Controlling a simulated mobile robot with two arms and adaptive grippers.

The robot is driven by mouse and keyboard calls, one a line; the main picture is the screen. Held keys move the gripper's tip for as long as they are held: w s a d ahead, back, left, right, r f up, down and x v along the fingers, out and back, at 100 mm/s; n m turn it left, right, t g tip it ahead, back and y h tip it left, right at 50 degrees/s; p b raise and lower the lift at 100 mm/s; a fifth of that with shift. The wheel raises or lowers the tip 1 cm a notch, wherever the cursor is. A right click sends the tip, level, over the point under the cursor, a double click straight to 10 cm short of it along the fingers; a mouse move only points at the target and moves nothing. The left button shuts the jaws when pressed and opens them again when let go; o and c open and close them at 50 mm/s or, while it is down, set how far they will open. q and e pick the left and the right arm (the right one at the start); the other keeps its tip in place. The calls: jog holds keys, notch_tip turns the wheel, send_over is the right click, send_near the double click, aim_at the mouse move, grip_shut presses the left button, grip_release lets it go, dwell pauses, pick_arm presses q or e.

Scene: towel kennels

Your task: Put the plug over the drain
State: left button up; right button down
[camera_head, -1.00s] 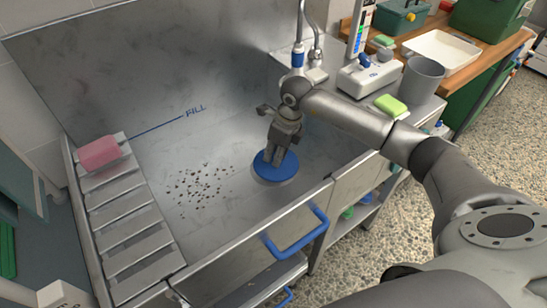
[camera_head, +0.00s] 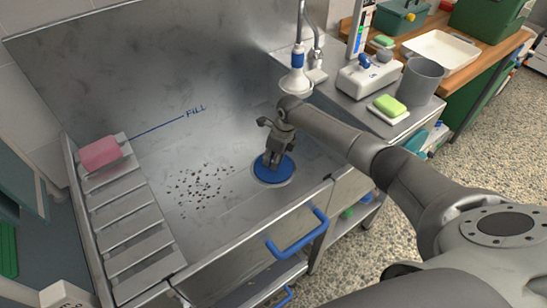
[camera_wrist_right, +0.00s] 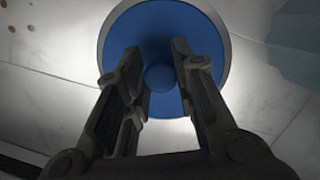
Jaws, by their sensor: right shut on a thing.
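The plug (camera_head: 285,172) is a round blue disc with a small knob. It lies flat at the sink floor, within the pale metal ring of the drain (camera_head: 288,182). The drain's middle is hidden under it. My right gripper (camera_head: 274,160) points down over the plug. In the right wrist view its fingers (camera_wrist_right: 160,75) stand on either side of the knob, shut on the plug (camera_wrist_right: 165,25), and the drain's ring (camera_wrist_right: 224,40) shows around the disc. I cannot tell whether the plug fully touches the drain. My left gripper is not in view.
The steel tub (camera_head: 225,215) has dark specks left of the drain. A slatted rack (camera_head: 125,220) with a pink sponge (camera_head: 100,152) stands at its left. A blue handle (camera_head: 300,238) is on the front wall. A shower head (camera_head: 296,82) hangs behind my right arm.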

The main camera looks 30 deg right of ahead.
aim_at(281, 167)
jog(key=shift+f, duration=0.1)
jog(key=shift+f, duration=0.15)
jog(key=c, duration=1.2)
grip_release()
jog(key=shift+r, duration=0.2)
jog(key=v, duration=1.2)
jog(key=shift+b, duration=0.4)
